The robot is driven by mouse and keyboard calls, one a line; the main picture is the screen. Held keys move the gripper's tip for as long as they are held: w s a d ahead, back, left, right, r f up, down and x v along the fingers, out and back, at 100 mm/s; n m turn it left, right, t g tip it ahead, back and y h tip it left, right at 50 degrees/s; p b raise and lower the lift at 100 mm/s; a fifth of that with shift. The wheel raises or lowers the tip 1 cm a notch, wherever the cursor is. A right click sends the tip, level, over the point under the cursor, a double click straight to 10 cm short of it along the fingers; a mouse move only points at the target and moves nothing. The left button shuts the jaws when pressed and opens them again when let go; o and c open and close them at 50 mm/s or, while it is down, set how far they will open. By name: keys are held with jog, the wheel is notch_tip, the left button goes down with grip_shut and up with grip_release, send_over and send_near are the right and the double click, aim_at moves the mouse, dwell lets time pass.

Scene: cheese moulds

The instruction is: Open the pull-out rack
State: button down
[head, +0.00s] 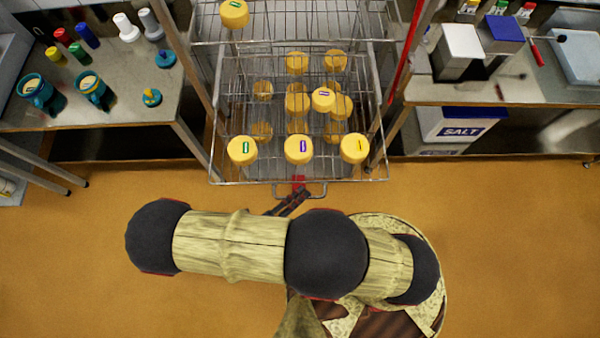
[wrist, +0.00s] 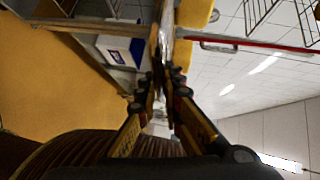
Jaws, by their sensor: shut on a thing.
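The pull-out rack (head: 375,172) is a wire shelf at the top centre of the head view, carrying several yellow cheeses. Its front edge stands farther forward than the upper wire shelf (head: 340,38). A metal handle (head: 318,190) projects from the middle of that front edge. My gripper (head: 298,186) is at the handle, shut on it. In the wrist view my gripper (wrist: 162,85) has its fingers closed around a shiny bar (wrist: 166,42), seen end-on. The exact contact is partly hidden by the fingers.
Steel tables stand left (head: 120,105) and right (head: 500,90) of the rack, with mugs and coloured bottles on the left. A white SALT bin (head: 458,128) sits beneath the right one. The orange floor (head: 90,245) in front is clear except for my own body.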

dwell(0.3)
jog(key=c, duration=2)
grip_release()
jog(key=shift+o, duration=0.4)
